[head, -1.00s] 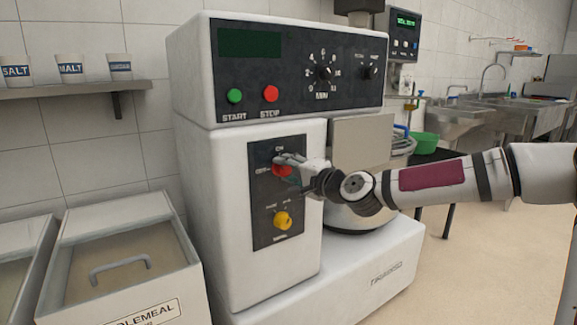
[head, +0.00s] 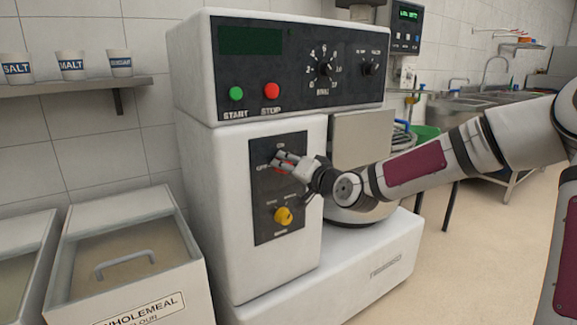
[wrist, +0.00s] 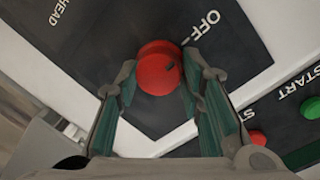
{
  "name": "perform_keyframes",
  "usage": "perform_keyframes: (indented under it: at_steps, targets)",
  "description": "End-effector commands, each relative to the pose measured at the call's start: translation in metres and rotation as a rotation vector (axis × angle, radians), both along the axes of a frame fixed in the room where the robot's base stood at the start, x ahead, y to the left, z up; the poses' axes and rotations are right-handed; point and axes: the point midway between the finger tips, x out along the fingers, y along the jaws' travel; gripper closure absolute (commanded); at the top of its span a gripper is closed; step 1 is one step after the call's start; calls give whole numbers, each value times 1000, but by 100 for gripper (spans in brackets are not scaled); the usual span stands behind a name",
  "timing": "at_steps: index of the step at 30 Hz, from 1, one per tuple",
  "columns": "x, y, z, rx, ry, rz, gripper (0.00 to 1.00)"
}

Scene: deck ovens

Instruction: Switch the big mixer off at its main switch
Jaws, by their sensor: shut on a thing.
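The big mixer (head: 300,60) stands in the middle of the head view. Its main switch is a red round knob (wrist: 158,68) on a black plate (head: 265,187), between ON above and OFF to the left. My gripper (head: 280,160) is shut on this knob, with one finger on each side in the wrist view. My fingers hide most of the knob in the head view.
A yellow knob (head: 283,216) sits just below on the same plate. The green START button (head: 236,93) and red STOP button (head: 271,91) are above. Flour bins (head: 130,245) stand at the left.

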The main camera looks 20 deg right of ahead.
Motion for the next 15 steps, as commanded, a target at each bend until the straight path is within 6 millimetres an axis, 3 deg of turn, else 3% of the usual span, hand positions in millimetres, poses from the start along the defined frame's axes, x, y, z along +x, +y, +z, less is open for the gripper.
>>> perform_keyframes:
  at_steps: [13,14,15]
  targets:
    - [0,1,0,-9,-1,2,93]
    - [0,1,0,-9,-1,2,59]
    - [0,1,0,-9,-1,2,49]
